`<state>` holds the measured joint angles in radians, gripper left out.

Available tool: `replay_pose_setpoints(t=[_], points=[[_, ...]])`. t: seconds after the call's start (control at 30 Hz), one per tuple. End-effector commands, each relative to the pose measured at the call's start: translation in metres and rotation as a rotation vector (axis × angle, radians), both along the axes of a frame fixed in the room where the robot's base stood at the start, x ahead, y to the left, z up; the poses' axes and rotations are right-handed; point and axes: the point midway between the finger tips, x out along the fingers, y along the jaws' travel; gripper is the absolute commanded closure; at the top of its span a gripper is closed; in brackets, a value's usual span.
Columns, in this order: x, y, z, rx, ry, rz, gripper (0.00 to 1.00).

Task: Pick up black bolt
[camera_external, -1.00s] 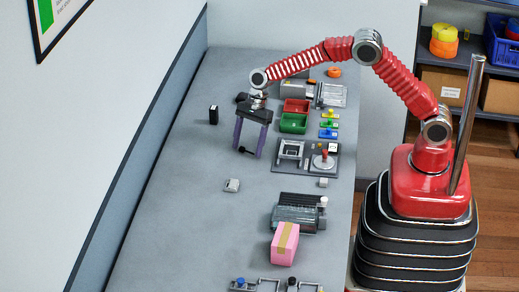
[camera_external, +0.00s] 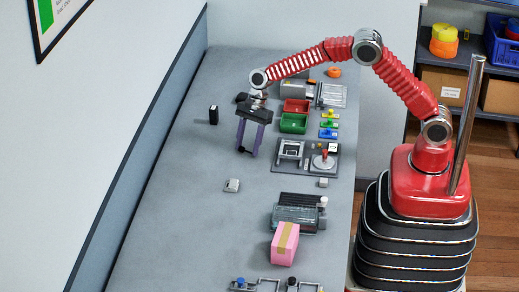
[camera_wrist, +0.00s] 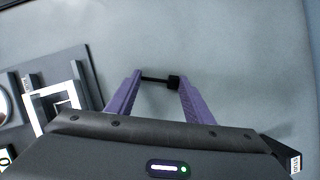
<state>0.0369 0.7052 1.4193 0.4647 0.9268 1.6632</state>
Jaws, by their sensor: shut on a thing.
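The black bolt (camera_wrist: 173,82) shows in the wrist view between the tips of my two purple fingers, its thin shaft reaching across toward the left finger and its thick head by the right one. My gripper (camera_wrist: 161,79) is shut on it. In the external view my gripper (camera_external: 247,153) points down at the grey bench, and the bolt shows only as a small dark spot (camera_external: 241,150) at the fingertips. I cannot tell whether the bolt still touches the bench.
A small black block (camera_external: 213,115) stands left of my gripper. Red (camera_external: 296,105) and green (camera_external: 293,123) bins and a grey fixture plate (camera_external: 306,163) lie to the right. A small grey block (camera_external: 232,185) and a pink box (camera_external: 285,243) are nearer. The left bench is mostly clear.

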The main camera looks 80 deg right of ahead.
Motion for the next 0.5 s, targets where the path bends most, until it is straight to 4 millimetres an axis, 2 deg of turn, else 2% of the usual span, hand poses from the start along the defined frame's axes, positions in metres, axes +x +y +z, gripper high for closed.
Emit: replay_pose_setpoints(t=[0.13,0.5], points=[[0.0,0.0,0.0,0.0,0.0,0.0,0.75],[0.0006,0.0,0.0072,0.0,-0.002,-0.001,0.75]])
